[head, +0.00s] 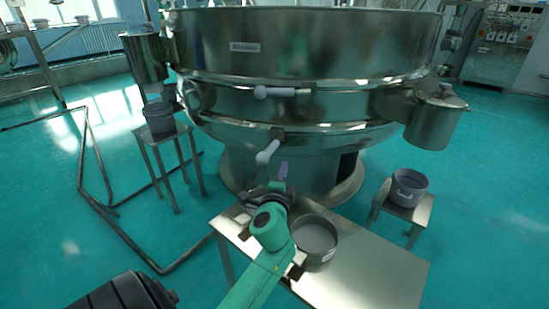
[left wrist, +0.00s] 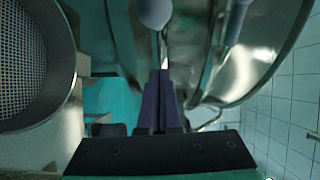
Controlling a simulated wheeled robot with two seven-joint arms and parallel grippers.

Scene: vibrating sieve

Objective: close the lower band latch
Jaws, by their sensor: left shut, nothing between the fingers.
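The big round steel sieve (head: 300,50) stands in the middle. The lower band latch (head: 267,152) has a pale handle that slants down and left from its bracket on the lower band. The upper latch handle (head: 275,92) lies level along the band above. My left gripper (head: 283,172), with purple fingers, is shut and empty just below and right of the lower handle, seemingly apart from it. In the left wrist view, the shut fingers (left wrist: 160,100) point at a pale rounded handle end (left wrist: 153,12); a second pale handle (left wrist: 237,20) is at the right. My right gripper is not in view.
A steel table (head: 365,275) with a grey pot (head: 316,240) stands below my left arm. Small stands with buckets are at the left (head: 159,117) and right (head: 409,187). A steel outlet (head: 433,120) juts out at the right. Dark floor pipes (head: 95,190) run at the left.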

